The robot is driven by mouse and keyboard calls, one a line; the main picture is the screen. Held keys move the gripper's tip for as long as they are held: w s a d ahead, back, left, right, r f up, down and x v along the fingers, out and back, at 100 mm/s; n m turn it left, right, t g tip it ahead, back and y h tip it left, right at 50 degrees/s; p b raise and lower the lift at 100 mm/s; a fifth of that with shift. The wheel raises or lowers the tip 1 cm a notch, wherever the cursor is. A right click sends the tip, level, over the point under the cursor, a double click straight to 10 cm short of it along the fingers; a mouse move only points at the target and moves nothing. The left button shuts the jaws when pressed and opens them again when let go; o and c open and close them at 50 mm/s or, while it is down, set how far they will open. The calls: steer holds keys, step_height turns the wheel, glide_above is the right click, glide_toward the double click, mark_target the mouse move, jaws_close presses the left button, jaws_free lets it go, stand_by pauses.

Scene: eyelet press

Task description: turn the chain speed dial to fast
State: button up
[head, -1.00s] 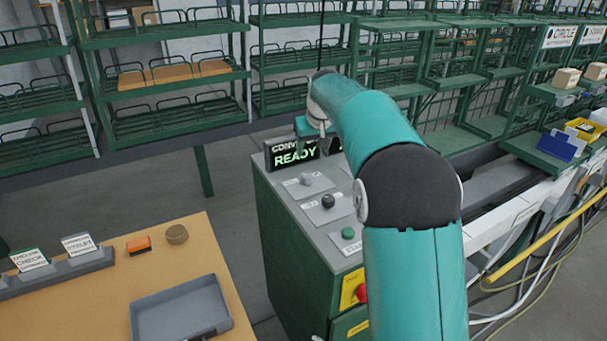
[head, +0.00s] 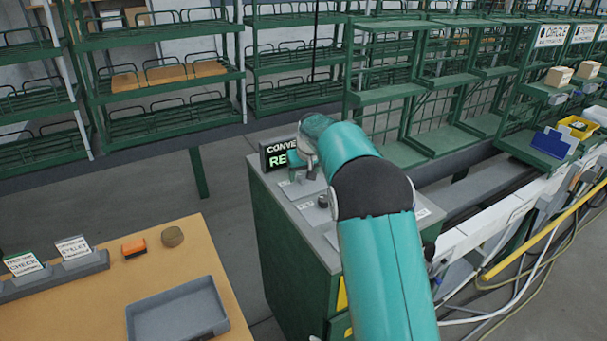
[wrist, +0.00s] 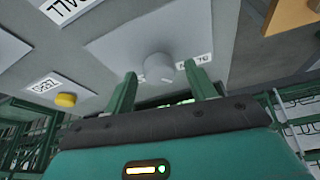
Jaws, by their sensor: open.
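A pale grey round dial (wrist: 158,67) on a light plate (wrist: 110,45) shows in the wrist view, with small labels beside it that I cannot read clearly. My gripper (wrist: 163,82) is open, its two green fingertips either side of the dial's near edge; I cannot tell whether they touch it. In the head view my gripper is over the far end of the green console (head: 285,240), above the far plate (head: 299,189), and largely hides the dial there. A black knob (head: 323,201) sits on the plate nearer to me.
A lit display (head: 278,157) stands at the console's back, partly covered by my arm. In the wrist view a yellow button (wrist: 65,100) sits on a neighbouring plate. A tan table (head: 110,290) with a grey tray (head: 130,318) is at left. Conveyor and racks lie right and behind.

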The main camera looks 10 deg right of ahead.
steer(key=shift+c, duration=0.3)
steer(key=c, duration=0.9)
steer(key=shift+c, duration=0.2)
steer(key=m+h, duration=0.1)
steer(key=m, duration=0.1)
steer(key=shift+a+m, duration=0.15)
steer(key=shift+m, duration=0.25)
steer(key=m+h, duration=0.1)
steer(key=m, duration=0.3)
steer(key=shift+a+g+h, duration=0.1)
steer(key=shift+g+h, duration=0.3)
steer(key=m+g, duration=0.1)
steer(key=m, duration=0.2)
steer(key=m+h, duration=0.1)
steer(key=m, duration=0.3)
steer(key=shift+w+g+h, duration=0.1)
steer(key=shift+g+h, duration=0.2)
steer(key=shift+g, duration=0.1)
steer(key=shift+a+f, duration=0.1)
